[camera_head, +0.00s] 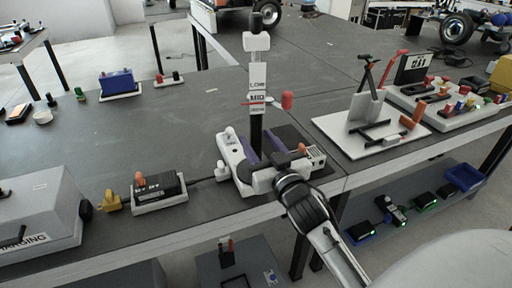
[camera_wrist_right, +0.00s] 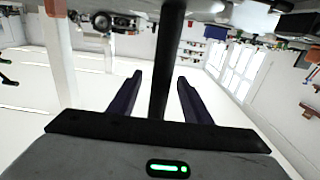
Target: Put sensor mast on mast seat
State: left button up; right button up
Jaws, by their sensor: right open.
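The sensor mast (camera_head: 257,125) is a tall black pole with white labels, a white block and a dark top. It stands upright over a white base unit (camera_head: 234,160) on the bench. Its foot is hidden, so I cannot tell how it sits there, and the mast seat is not clearly visible. My right gripper (camera_head: 262,148) is low at the mast, its two dark purple fingers on either side of the pole. In the right wrist view the mast (camera_wrist_right: 167,65) stands between the open fingers (camera_wrist_right: 158,98), with gaps on both sides. My left gripper is out of view.
A battery-like black block in a white tray (camera_head: 160,204) and a grey box (camera_head: 40,215) lie to the left. A white board with a black stand (camera_head: 350,145) and a parts tray (camera_head: 470,118) are to the right. The bench behind the mast is mostly clear.

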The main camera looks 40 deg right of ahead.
aim_at(251, 131)
jog(key=x, duration=0.5)
jog(key=shift+a, duration=0.1)
grip_shut()
jog(key=shift+r, duration=0.2)
